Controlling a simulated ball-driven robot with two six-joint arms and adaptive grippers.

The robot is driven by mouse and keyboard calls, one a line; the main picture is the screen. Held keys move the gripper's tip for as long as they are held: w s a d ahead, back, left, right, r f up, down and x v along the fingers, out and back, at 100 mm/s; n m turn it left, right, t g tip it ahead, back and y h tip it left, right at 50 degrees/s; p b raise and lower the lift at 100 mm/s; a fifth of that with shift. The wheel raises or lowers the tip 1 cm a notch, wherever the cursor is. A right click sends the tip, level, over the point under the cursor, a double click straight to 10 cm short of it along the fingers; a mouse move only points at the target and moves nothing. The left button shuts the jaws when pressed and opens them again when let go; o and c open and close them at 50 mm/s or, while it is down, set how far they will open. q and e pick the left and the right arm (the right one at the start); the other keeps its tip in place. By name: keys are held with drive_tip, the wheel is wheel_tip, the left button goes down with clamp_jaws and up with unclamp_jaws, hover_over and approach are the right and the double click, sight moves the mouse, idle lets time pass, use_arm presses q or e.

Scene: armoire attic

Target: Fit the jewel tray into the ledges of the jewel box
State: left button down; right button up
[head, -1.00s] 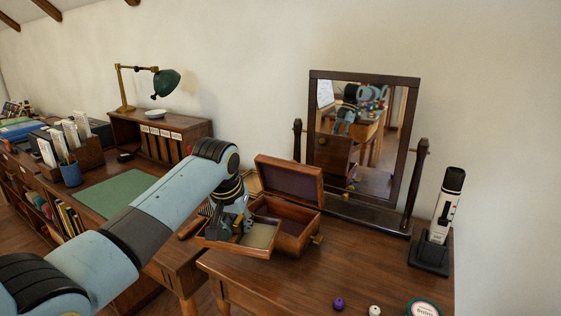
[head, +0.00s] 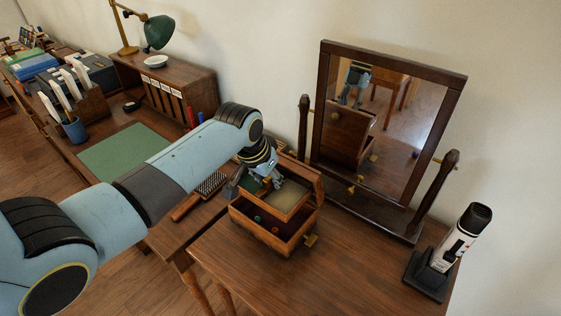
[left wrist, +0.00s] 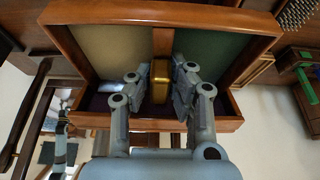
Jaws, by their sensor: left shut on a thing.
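The jewel tray (head: 288,201) is a wooden tray with a tan and a green compartment. It is over the back part of the open jewel box (head: 262,238), whose lid stands up behind. Small red and green pieces show inside the box front. I cannot tell whether the tray touches the ledges. My left gripper (head: 264,183) is shut on the tray's middle. In the left wrist view, its fingers (left wrist: 160,82) close on the gold-coloured grip between the tan (left wrist: 115,50) and green (left wrist: 208,50) compartments, with dark box lining below. My right gripper is out of view.
A tilting mirror (head: 383,125) stands behind the box. A white device in a black stand (head: 455,245) is at the right. A hairbrush (head: 205,188) lies left of the box. The table front right of the box is clear.

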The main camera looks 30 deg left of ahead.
use_arm(q)
drive_tip(key=shift+w+r, duration=0.1)
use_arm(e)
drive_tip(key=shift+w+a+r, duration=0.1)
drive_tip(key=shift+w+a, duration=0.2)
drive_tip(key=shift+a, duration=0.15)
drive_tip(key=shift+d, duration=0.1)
use_arm(q)
drive_tip(key=shift+r+p, duration=0.1)
drive_tip(key=shift+p, duration=0.25)
drive_tip(key=shift+f, duration=0.2)
drive_tip(key=shift+f+b, duration=1.9)
drive_tip(key=shift+f, duration=0.9)
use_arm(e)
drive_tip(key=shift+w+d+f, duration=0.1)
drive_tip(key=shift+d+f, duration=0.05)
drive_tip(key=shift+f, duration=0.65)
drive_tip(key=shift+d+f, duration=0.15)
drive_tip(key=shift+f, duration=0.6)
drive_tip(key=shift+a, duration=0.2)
use_arm(q)
drive_tip(key=shift+p, duration=0.3)
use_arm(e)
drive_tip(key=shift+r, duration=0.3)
